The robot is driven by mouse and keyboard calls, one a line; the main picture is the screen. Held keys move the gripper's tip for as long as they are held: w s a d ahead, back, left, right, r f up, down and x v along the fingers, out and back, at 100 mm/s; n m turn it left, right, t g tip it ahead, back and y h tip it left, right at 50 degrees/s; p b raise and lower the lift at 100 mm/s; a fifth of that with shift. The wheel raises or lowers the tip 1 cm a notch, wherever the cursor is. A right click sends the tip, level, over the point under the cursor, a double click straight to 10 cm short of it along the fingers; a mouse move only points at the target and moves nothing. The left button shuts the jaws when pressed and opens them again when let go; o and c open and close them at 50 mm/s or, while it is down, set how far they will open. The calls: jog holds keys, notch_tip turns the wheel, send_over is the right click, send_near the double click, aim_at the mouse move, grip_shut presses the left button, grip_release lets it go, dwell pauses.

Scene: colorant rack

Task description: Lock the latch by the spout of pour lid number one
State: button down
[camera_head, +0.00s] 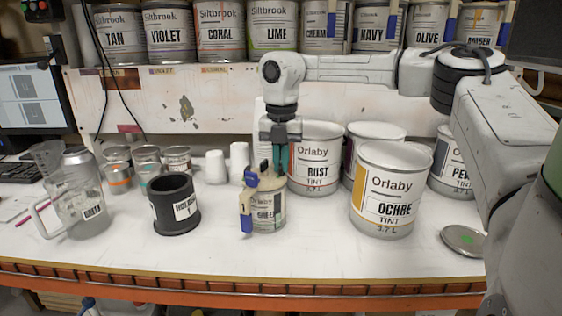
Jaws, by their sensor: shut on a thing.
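A small can labelled GREEN (268,215) stands upright on the bench and wears a beige pour lid (266,184). The number 1 shows on the lid's left side, by a tall blue piece (246,215). A smaller blue latch piece (250,180) sits above it at the lid's top left. My gripper (281,165) points down at the back right of the lid, its teal fingertips at the lid's top. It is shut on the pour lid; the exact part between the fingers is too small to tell. The latch's locked state cannot be made out.
Large RUST (316,177) and OCHRE (394,208) cans stand close on the right. A black holder (174,212) and a glass jug (80,205) stand to the left. A round lid (464,240) lies at right. The bench front is clear.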

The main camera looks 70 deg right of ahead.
aim_at(281, 165)
jog(key=shift+m, duration=0.4)
dwell(0.4)
jog(key=c, duration=1.2)
grip_release()
notch_tip(281, 165, up, 11)
jog(key=shift+f, duration=0.1)
jog(key=shift+w, duration=0.1)
